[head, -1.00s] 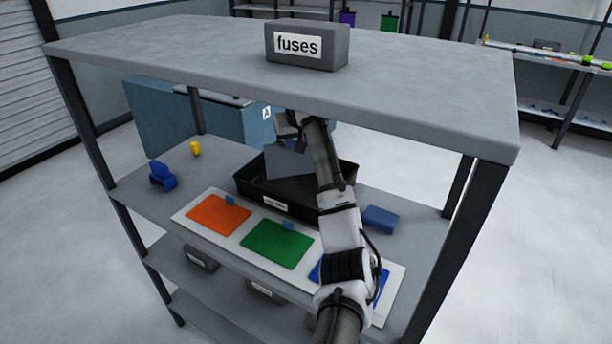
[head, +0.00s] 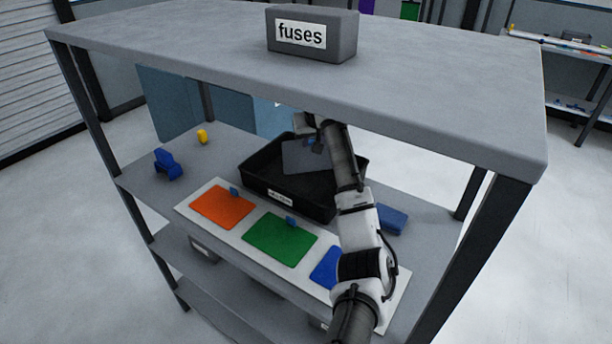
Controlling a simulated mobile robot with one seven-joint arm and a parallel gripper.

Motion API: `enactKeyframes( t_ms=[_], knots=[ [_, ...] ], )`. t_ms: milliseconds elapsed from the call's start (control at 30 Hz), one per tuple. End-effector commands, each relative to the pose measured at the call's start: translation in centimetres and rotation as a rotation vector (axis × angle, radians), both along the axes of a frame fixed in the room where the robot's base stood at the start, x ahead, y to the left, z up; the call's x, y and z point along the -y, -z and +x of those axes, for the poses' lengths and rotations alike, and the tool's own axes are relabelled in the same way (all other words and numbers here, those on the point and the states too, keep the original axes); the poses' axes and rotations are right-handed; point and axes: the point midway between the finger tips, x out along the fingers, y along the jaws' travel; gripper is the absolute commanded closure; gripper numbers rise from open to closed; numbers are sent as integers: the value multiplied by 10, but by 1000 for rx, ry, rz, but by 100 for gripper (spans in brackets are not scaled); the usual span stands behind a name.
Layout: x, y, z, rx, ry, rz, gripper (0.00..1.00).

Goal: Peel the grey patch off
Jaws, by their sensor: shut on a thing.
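The grey patch (head: 300,157) is a flat dark-grey sheet held off the board, over the black tray (head: 258,190). My gripper (head: 314,142) is shut on the patch near its upper right edge; the fingertips are small and partly hidden by the arm. The white board (head: 393,293) lies on the middle shelf in front of the tray. It bears an orange patch (head: 221,207), a green patch (head: 280,240) and a blue patch (head: 325,270), partly covered by my arm. Orange and green each show a small blue tab at the back edge.
The shelf's top board (head: 180,45) hangs over the work area and carries a grey box labelled "fuses" (head: 301,35). A blue clamp-like thing (head: 168,164) and a yellow piece (head: 202,136) stand at left. A blue block (head: 392,219) lies right of the tray.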

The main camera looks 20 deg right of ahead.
Motion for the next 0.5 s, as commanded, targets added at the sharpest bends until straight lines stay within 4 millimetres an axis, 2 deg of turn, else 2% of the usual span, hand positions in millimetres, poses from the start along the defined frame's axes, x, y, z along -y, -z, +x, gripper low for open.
enactKeyframes(
  t_ms=[200,433,467,500],
  knots=[
    [0,18,0,0,0,-1,100],
    [0,19,0,1,0,0,100],
    [0,19,0,1,0,0,74],
    [0,19,0,1,0,0,68]
  ],
)
